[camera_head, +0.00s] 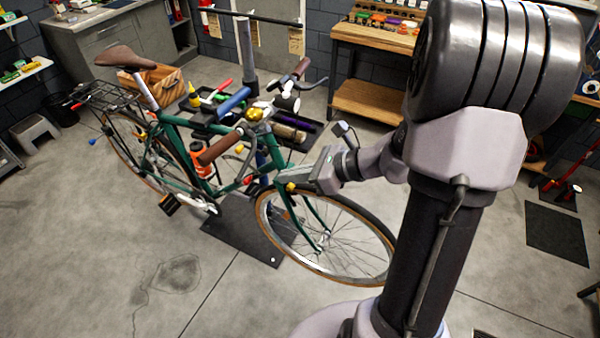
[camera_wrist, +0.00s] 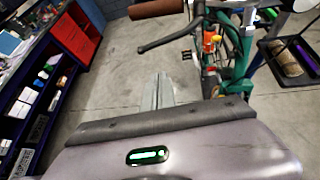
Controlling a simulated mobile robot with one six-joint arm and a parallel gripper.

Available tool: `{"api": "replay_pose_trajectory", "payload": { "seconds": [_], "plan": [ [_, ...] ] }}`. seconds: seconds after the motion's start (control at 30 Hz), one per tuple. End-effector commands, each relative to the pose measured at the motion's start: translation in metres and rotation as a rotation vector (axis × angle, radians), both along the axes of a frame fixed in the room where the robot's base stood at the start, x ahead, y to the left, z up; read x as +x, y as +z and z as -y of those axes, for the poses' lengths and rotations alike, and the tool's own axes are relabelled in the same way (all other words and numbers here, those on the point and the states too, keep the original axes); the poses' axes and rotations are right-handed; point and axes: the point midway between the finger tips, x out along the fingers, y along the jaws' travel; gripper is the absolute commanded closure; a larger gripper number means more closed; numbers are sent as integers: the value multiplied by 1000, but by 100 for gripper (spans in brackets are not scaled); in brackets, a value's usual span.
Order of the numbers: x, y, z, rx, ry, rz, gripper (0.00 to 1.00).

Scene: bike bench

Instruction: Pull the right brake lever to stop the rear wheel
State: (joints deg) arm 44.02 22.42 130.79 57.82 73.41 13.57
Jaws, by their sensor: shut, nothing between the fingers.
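The green bike (camera_head: 230,187) stands upright, its front wheel (camera_head: 325,240) toward me and its rear wheel (camera_head: 140,165) at the left. The near handlebar grip, brown (camera_head: 220,148), is on the bike's right side. In the wrist view this grip (camera_wrist: 157,8) shows at the top, with the dark right brake lever (camera_wrist: 168,39) curving below it, its tip to the left. My gripper (camera_head: 283,179) is in front of the handlebar. In the wrist view its fingers (camera_wrist: 158,85) are shut and empty, below the lever and apparently apart from it.
The far grip (camera_head: 301,67) has its own dark lever (camera_head: 313,84). A tool tray with coloured tools stands behind the handlebar. A wooden workbench (camera_head: 368,100) is at the back. A blue and red cabinet (camera_wrist: 75,35) is left in the wrist view. The near floor is clear.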

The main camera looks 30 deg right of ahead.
Motion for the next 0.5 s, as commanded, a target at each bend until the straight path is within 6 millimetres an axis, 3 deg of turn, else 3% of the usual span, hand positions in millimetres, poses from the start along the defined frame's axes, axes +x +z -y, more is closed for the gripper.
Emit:
{"api": "replay_pose_trajectory", "payload": {
  "seconds": [0.2, 0.5],
  "plan": [
    [-15, 12, 14, 0, -1, 0, 100],
    [-17, 13, 15, 0, 1, 0, 100]
  ]
}}
